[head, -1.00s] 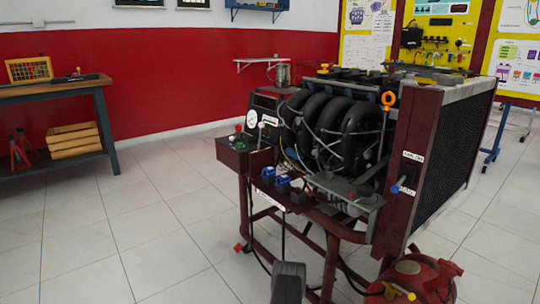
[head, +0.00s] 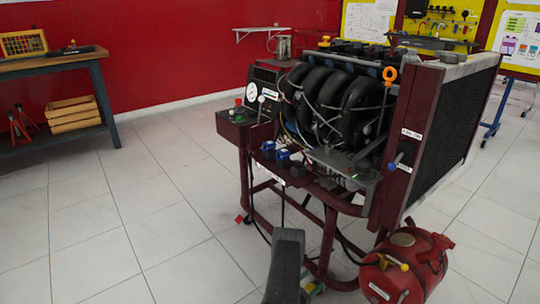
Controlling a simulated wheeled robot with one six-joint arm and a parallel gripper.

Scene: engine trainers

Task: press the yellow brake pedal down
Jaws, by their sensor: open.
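I cannot make out a yellow brake pedal in the head view. The engine trainer (head: 330,110) stands on a dark red frame in the middle. A tall dark grey piece (head: 285,265) rises from the bottom edge in front of the frame; its lower end is cut off, and I cannot tell what it is. A small greenish-yellow bit (head: 314,287) shows beside it, too small and hidden to identify. My gripper is not in view.
A red tank (head: 408,268) with a yellow handle lies on the floor by the frame's right side. A workbench (head: 50,67) with red jack stands (head: 20,125) and wooden crates (head: 74,115) is at the left. The tiled floor (head: 140,200) between is clear.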

